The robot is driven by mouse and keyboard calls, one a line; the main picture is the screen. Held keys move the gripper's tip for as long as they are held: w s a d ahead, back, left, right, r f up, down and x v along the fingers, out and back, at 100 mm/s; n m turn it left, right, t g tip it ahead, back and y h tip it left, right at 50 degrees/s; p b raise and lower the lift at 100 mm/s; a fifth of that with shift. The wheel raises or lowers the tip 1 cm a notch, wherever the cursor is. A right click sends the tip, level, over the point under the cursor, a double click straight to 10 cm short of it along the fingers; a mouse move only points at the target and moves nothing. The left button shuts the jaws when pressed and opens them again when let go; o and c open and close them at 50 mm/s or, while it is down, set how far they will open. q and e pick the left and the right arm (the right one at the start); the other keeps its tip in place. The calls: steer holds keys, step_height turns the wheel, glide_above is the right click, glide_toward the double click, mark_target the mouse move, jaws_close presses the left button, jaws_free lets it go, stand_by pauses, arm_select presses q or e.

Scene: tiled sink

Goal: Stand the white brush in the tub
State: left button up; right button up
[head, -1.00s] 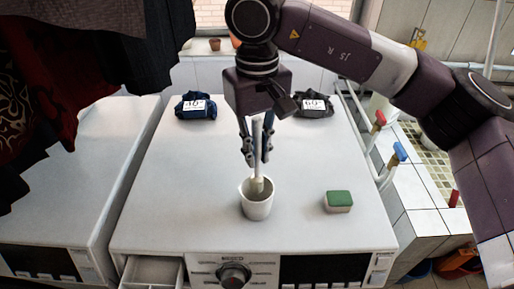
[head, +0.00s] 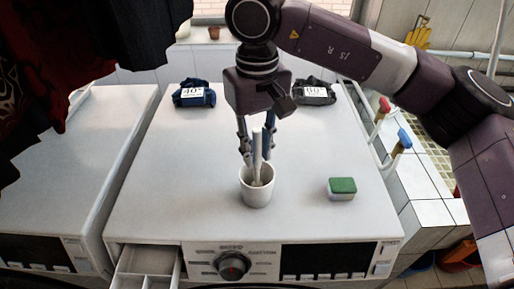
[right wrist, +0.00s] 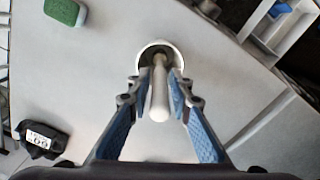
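The white brush (head: 257,150) stands with its head down inside the white tub (head: 257,192), handle up and slightly tilted. The tub stands on the washing machine top. My right gripper (head: 255,155) is above the tub, with its two fingers on either side of the handle. In the right wrist view the handle (right wrist: 159,98) lies between the blue finger pads, with narrow gaps beside it, so the gripper (right wrist: 159,88) looks open. The tub's rim (right wrist: 143,50) shows behind the handle. The brush's lower end is hidden in the tub. My left gripper is out of view.
A green and white sponge (head: 342,188) lies right of the tub. A blue bundle labelled 40° (head: 194,95) and a dark one labelled 60° (head: 315,94) lie at the back. The machine's drawer (head: 147,265) is open at front left. Tiled sink at right.

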steer(key=shift+o, duration=1.3)
step_height(320, 180, up, 12)
steer(key=shift+r, duration=0.1)
